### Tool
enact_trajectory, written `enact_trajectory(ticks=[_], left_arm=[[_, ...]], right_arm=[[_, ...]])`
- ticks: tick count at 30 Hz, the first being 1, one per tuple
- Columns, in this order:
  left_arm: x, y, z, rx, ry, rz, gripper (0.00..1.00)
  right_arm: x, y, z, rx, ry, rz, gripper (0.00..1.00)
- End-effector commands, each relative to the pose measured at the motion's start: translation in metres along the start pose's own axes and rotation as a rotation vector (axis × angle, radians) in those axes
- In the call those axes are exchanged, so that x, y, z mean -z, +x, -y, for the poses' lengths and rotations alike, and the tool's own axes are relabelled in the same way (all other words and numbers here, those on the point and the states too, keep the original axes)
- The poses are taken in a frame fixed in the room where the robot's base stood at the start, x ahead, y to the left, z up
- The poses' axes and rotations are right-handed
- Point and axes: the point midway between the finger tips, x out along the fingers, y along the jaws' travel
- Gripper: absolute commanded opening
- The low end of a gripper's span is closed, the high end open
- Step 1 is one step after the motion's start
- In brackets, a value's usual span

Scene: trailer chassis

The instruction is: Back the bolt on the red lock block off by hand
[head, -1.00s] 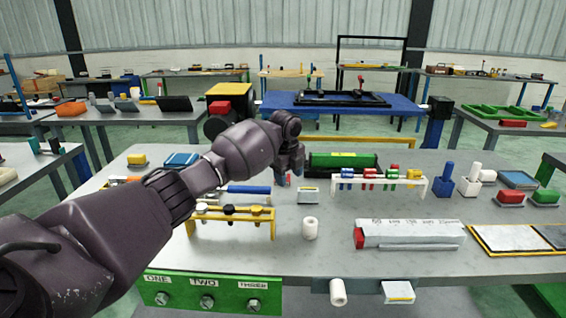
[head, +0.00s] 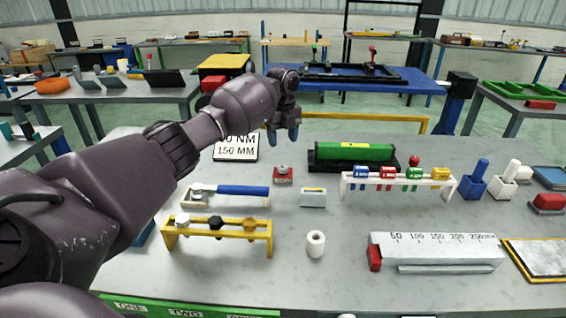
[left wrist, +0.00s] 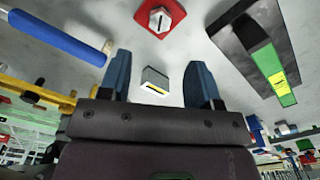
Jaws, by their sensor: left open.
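The red lock block (head: 283,179) sits on the grey bench, with the metal head of its bolt (head: 283,168) on top. In the left wrist view the red block (left wrist: 172,8) is at the top edge, with the slotted bolt head (left wrist: 159,20) facing the camera. My left gripper (head: 282,136) is open and empty. In the head view it appears above and behind the block, apart from it. In the left wrist view its two blue fingers (left wrist: 160,80) stand wide apart, with a small grey block (left wrist: 155,80) visible between them. My right gripper is not in view.
A blue-handled wrench (head: 243,190) lies left of the block. A yellow rack (head: 215,236) stands in front of it. A green cylinder (head: 355,152) in a dark cradle and a white rack (head: 398,184) with coloured tags stand to the right. A white roll (head: 315,244) stands nearer.

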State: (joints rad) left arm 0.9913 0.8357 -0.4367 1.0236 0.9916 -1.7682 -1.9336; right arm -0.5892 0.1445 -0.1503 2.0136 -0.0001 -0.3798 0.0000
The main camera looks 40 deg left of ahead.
Motion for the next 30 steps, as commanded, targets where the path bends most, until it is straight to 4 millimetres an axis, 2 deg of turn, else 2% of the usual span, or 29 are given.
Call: enact_trajectory(ticks=[8,15,21,30], left_arm=[[0.0,0.05,-0.001,-0.005,-0.001,-0.001,0.57],[0.0,0.084,0.0,-0.003,0.0,-0.001,0.57],[0.0,0.096,0.0,-0.002,-0.001,0.0,0.57],[0.0,0.097,0.0,-0.001,-0.001,0.001,0.57]], right_arm=[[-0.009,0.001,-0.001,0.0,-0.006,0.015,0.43],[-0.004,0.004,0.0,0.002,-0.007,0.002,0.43],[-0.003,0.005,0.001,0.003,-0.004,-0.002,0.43],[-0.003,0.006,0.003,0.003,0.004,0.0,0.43]])
